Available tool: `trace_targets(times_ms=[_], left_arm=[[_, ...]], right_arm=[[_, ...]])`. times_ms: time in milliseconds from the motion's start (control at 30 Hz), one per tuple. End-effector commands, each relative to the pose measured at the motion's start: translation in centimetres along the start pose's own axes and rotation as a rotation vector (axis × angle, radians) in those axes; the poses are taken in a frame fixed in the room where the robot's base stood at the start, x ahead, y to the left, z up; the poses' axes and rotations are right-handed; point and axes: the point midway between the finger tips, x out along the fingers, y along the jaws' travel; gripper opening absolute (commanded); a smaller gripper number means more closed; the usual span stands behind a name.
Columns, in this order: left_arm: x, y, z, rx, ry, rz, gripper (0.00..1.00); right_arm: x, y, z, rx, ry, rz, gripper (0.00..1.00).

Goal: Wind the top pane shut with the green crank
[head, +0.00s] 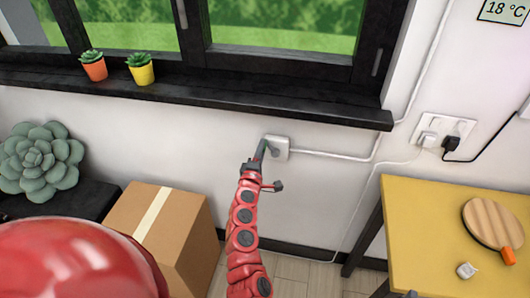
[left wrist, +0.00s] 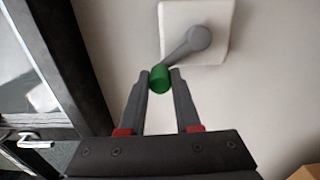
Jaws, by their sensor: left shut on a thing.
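The crank has a white wall plate (head: 279,147), a grey arm and a green knob. In the left wrist view the grey arm (left wrist: 186,46) runs from its hub down-left to the green knob (left wrist: 159,79). My left gripper (left wrist: 159,82) is shut on the knob, one finger on each side. In the head view the same gripper (head: 259,158) is at the plate's left side, and the knob is mostly hidden there. The dark-framed window (head: 199,49) is above the crank; its upper part is out of view, so the top pane's state cannot be told. My right gripper is not in view.
Potted plants in orange (head: 95,68) and yellow (head: 141,71) stand on the dark sill (head: 230,97). A cardboard box (head: 125,220) is below left. A yellow table (head: 425,225) is at right. A white cable (head: 325,154) runs right from the plate.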

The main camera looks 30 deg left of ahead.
Motion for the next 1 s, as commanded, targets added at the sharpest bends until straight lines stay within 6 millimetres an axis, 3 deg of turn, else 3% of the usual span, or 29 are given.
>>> trace_targets(times_ms=[300, 767, 800, 933, 1000], left_arm=[[-0.02, -0.46, -0.52, -0.094, 0.001, -0.001, 0.0], [-0.02, -0.48, -0.54, -0.104, 0.0, -0.001, 0.0], [-0.02, -0.49, -0.54, -0.104, 0.0, -0.002, 0.35], [-0.02, -0.48, -0.53, -0.104, 0.0, -0.001, 0.58], [-0.01, -0.48, -0.52, -0.104, 0.0, -0.001, 0.62]], right_arm=[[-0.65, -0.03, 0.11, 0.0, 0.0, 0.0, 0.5], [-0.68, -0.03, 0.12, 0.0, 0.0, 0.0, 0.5], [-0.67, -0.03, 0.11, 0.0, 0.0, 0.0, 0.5], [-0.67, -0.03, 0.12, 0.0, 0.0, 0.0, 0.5], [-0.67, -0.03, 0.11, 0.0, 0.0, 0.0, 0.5]])
